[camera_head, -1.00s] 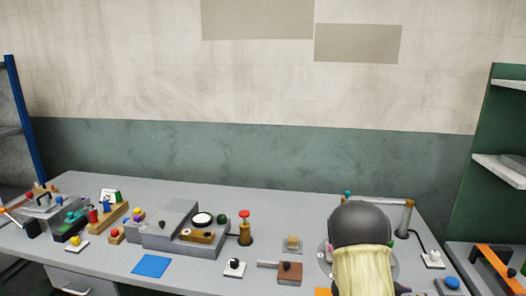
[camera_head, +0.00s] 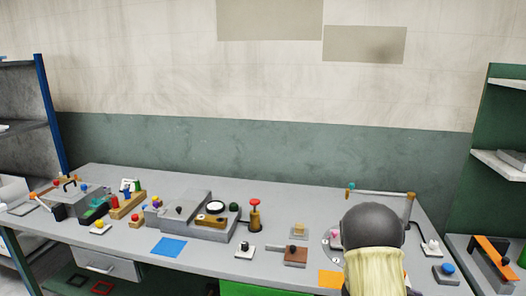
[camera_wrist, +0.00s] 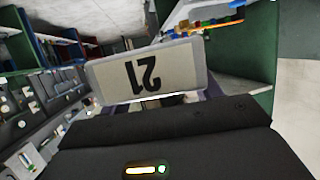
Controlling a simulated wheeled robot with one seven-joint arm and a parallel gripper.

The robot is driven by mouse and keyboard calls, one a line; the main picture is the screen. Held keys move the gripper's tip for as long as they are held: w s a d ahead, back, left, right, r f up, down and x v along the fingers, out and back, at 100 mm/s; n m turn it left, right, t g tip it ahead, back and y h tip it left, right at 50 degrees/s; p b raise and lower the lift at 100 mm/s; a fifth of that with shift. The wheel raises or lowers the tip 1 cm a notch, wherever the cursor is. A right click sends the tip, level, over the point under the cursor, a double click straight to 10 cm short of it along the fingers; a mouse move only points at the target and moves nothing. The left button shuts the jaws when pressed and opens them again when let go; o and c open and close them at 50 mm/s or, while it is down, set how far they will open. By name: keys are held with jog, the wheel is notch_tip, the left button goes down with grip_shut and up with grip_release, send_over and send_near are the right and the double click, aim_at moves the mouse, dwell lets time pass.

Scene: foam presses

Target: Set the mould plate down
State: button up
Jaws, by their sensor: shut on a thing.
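A pale grey plate (camera_wrist: 145,74) with a rounded rim and a black upside-down "21" is held in front of my wrist. I take it to be the mould plate. My gripper (camera_wrist: 165,100) is shut on its lower edge; the fingers are mostly hidden between the plate and my dark gripper body. The plate is tilted in the wrist view and appears clear of any surface. In the head view my own arm hides the gripper and the plate.
The grey bench (camera_head: 130,238) carries a grey press-like block (camera_head: 183,208), a red-topped brass part (camera_head: 254,216), a brown block (camera_head: 295,256), a blue square (camera_head: 169,247) and an orange square (camera_head: 331,280). A rail (camera_head: 380,194) stands behind my arm. A green shelf (camera_head: 500,120) stands right.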

jog(key=shift+w+a+f+n+t, duration=0.3)
jog(key=shift+w+f+n+t, duration=0.1)
jog(key=shift+w+n+t, duration=0.25)
jog(key=shift+w+a+f+n+t, duration=0.25)
jog(key=shift+w+f+n+t, duration=0.1)
jog(key=shift+w+n+t, duration=0.35)
jog(key=w+a+f+n+t+y, duration=0.3)
jog(key=a+f+n+t, duration=0.1)
jog(key=a+t, duration=0.15)
jog(key=w+a+f+n+t+y, duration=0.3)
jog(key=a+f+n+t+y, duration=0.15)
jog(key=a, duration=0.25)
jog(key=s+a+f+n+y, duration=0.1)
jog(key=a+f+n+y, duration=0.1)
jog(key=a, duration=0.5)
jog(key=s+a+f+n+t+y, duration=0.1)
jog(key=a+n+y, duration=0.3)
jog(key=a, duration=0.4)
jog(key=shift+s+a+f+n, duration=0.2)
jog(key=shift+f+n, duration=0.3)
jog(key=shift+f, duration=0.4)
jog(key=shift+t+y, duration=0.25)
jog(key=s+f, duration=0.4)
jog(key=f, duration=0.1)
jog(key=shift+s+f, duration=0.2)
jog(key=shift+f, duration=0.05)
